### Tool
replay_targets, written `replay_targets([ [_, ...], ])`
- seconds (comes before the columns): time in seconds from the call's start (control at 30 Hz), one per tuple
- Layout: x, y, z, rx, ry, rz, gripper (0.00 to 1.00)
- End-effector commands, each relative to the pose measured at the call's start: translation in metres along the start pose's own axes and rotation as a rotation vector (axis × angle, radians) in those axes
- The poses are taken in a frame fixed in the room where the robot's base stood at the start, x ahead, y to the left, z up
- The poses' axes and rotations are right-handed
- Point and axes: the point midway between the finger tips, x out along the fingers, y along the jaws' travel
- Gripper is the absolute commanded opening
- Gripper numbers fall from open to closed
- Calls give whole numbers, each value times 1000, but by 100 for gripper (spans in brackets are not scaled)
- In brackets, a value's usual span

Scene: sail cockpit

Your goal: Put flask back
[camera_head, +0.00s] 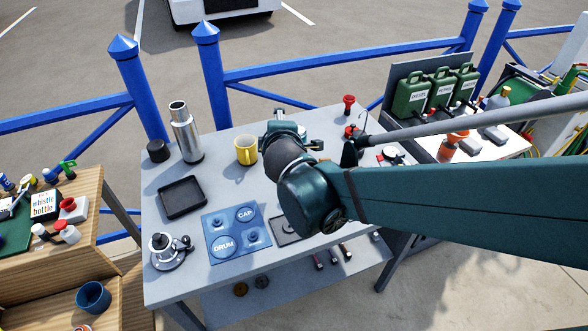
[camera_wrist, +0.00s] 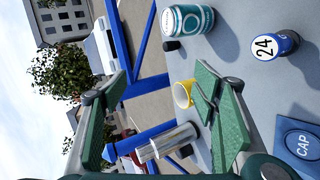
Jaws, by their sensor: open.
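A silver steel flask (camera_head: 185,132) stands upright, apparently uncapped, at the back left of the grey table (camera_head: 215,275). A black cup-like piece (camera_head: 158,150) stands just left of it. My gripper (camera_head: 290,128) is above the table, right of the flask and the yellow mug (camera_head: 246,150), partly hidden by my arm. In the wrist view, turned sideways, my gripper's green-padded fingers (camera_wrist: 160,120) are spread wide with nothing between them. The flask (camera_wrist: 168,142) shows beyond the fingers, apart from them, with the yellow mug (camera_wrist: 183,94) near it.
An empty black square tray (camera_head: 182,197) lies in front of the flask. A blue mat (camera_head: 236,235) marked DRUM and CAP lies nearer. A silver pot-like device (camera_head: 165,250) stands front left. The wrist view shows a teal can (camera_wrist: 188,20) and a "24" item (camera_wrist: 275,45). Blue railing runs behind.

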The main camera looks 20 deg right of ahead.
Motion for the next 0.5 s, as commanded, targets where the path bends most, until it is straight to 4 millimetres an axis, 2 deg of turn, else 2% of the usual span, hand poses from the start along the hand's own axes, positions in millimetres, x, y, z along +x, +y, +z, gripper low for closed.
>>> replay_targets([
  [0.2, -28, -15, 27, 257, -32, -96, 59],
  [0.5, -71, -43, 51, 605, -84, -227, 59],
])
